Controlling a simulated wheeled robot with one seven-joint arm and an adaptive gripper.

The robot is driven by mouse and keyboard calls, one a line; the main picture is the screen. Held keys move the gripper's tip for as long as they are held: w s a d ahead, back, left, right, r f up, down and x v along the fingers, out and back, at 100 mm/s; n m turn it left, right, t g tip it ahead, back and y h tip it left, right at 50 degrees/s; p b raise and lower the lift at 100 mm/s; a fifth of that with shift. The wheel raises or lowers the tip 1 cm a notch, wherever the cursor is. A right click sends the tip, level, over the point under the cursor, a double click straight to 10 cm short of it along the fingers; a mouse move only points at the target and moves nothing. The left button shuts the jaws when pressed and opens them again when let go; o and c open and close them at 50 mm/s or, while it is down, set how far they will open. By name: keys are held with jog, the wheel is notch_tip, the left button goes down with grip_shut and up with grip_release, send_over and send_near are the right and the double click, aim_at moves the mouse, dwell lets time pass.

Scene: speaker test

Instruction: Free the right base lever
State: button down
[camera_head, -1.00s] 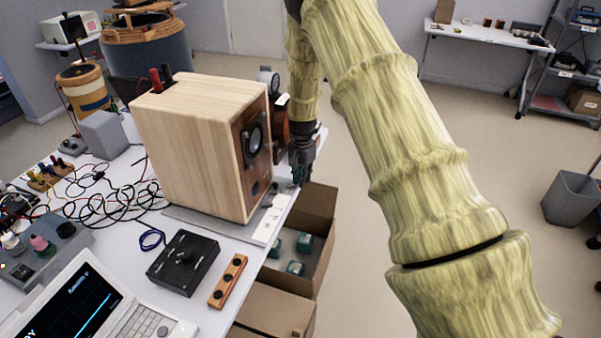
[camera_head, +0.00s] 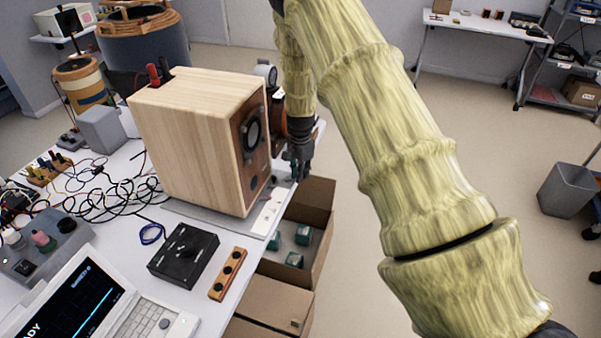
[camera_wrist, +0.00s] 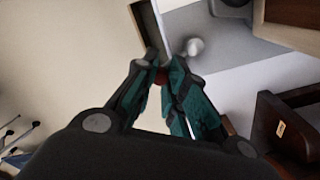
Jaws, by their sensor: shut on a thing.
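A wooden speaker (camera_head: 185,135) stands on a flat base plate (camera_head: 236,222) on the bench. My gripper (camera_head: 300,172) is at the bench's right edge, just beyond the speaker's front right side. In the wrist view, the teal fingertips of my gripper (camera_wrist: 163,77) are closed on a small red piece, the lever (camera_wrist: 161,77), with only a little of it showing. A whitish round knob (camera_wrist: 194,46) is a little to the right. In the head view the lever is hidden by my gripper.
An open cardboard box (camera_head: 318,205) with several teal-and-white pieces stands beside the bench, below my gripper. A black control box (camera_head: 183,256), an orange block with black knobs (camera_head: 228,274), a laptop (camera_head: 85,305) and tangled cables crowd the bench.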

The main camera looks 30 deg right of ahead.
jog(key=c, duration=1.4)
grip_release()
jog(key=shift+a, duration=0.1)
notch_tip(320, 180, up, 12)
jog(key=s+a+f+n+h, duration=0.1)
jog(key=s+a+f+n, duration=0.25)
jog(key=s+f, duration=0.75)
jog(key=s+a+f+n, duration=0.2)
jog(key=s+f+n, duration=0.2)
jog(key=s+f, duration=0.65)
jog(key=s+a+f+n, duration=0.2)
jog(key=s+a+n, duration=0.1)
jog(key=s, duration=0.5)
jog(key=s+a+f+n, duration=0.2)
jog(key=s+a, duration=0.3)
jog(key=s, duration=0.4)
jog(key=s+a+f+n+y, duration=0.1)
jog(key=s+a+f+n, duration=0.2)
jog(key=s, duration=0.5)
jog(key=shift+s+a+f+n, duration=0.2)
jog(key=shift+a+f+n, duration=0.15)
jog(key=shift+a+f, duration=0.25)
